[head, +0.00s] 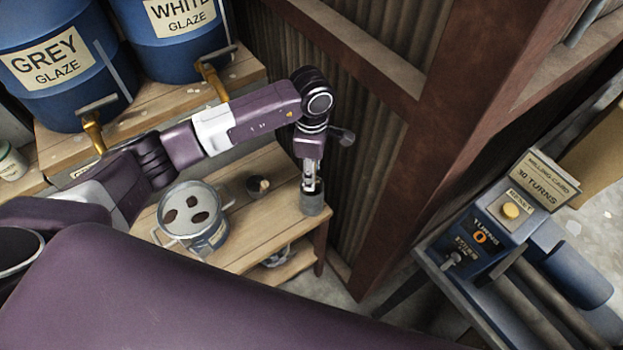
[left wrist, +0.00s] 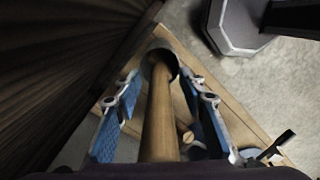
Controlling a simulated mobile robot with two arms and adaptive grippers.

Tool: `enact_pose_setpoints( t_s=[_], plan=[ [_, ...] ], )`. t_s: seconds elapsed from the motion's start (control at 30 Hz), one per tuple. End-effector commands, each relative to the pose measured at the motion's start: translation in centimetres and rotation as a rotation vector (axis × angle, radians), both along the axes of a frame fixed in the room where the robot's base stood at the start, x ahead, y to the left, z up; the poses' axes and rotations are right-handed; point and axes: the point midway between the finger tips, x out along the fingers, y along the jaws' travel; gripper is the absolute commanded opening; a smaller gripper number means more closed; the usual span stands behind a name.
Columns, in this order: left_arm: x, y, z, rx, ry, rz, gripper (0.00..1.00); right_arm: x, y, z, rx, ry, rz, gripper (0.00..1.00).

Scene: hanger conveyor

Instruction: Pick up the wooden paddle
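The wooden paddle (left wrist: 160,118) shows in the left wrist view as a round wooden shaft, its far end at a dark round container. In the head view, this looks like the grey cup (head: 312,204) at the right corner of the low wooden table. My left gripper (head: 312,182) points down right above the cup there. In the left wrist view my left gripper's blue-padded fingers (left wrist: 163,112) stand apart on either side of the shaft, with a gap on both sides. The paddle's lower end is hidden. My right gripper is not in view.
Blue glaze barrels (head: 45,65) with brass taps stand behind. A corrugated wall (head: 345,135) is close by; a machine with a turns counter (head: 480,238) is right.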

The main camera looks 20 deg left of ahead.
Motion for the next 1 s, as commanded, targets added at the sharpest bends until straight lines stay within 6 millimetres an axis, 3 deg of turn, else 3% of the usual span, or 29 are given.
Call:
enact_pose_setpoints(
  t_s=[0.07, 0.4, 0.77, 1.0],
  plan=[
    [0.0, 0.0, 0.0, 0.0, 0.0, 0.0, 0.35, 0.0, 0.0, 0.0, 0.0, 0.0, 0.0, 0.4],
    [0.0, 0.0, 0.0, 0.0, -0.001, 0.0, 0.0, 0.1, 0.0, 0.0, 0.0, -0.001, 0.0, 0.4],
    [0.1, 0.0, 0.3, -0.001, -0.002, 0.0, 0.0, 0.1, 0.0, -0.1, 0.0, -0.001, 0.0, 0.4],
    [0.2, 0.0, 2.6, -0.001, -0.007, 0.0, 0.0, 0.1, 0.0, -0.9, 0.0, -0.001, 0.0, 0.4]
  ],
)
